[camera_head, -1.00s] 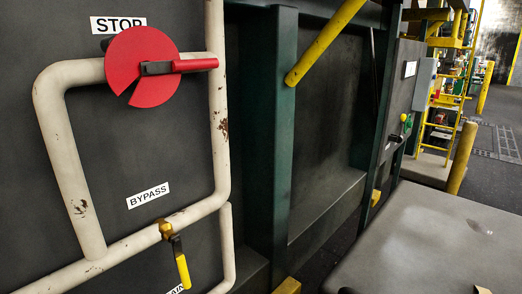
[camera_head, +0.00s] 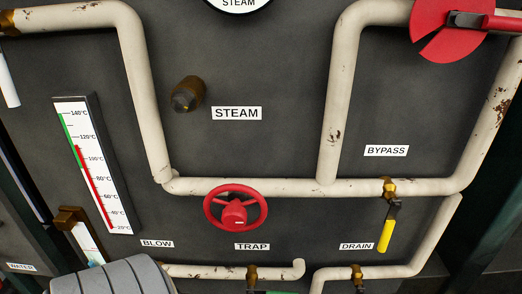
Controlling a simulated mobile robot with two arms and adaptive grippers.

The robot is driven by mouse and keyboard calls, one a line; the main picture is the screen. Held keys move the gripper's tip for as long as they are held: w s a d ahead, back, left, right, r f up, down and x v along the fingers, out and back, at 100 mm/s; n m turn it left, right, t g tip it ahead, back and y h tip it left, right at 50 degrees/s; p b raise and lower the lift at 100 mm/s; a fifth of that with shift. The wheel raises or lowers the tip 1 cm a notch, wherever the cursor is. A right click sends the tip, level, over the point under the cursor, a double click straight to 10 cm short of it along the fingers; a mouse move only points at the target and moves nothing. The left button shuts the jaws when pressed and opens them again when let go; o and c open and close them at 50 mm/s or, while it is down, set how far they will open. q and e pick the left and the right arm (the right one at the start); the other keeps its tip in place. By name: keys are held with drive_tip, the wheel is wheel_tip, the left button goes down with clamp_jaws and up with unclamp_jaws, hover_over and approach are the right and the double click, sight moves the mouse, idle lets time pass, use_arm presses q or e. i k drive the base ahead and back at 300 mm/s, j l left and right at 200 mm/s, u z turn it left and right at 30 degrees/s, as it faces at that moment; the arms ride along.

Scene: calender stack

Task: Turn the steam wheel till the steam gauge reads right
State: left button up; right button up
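A red handwheel (camera_head: 235,208) with a red hub sits on the cream pipe, below the STEAM label (camera_head: 237,113) and above the TRAP label. A bare bronze stem (camera_head: 187,95) sticks out of the panel just left of the STEAM label. A round white dial marked STEAM (camera_head: 238,4) is cut off by the top edge, so its needle and reading are hidden. Neither of my grippers shows, and nothing is seen touching the wheel.
A red slotted disc with a black and red handle (camera_head: 450,25) is at upper right. A yellow-handled valve (camera_head: 388,230) hangs under BYPASS. A thermometer (camera_head: 92,160) stands at left. A grey ridged rounded body (camera_head: 112,277), which I cannot identify, covers the lower left.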

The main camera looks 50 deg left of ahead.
sight(234, 217)
drive_tip(key=j+u, duration=0.15)
drive_tip(key=u, duration=1.5)
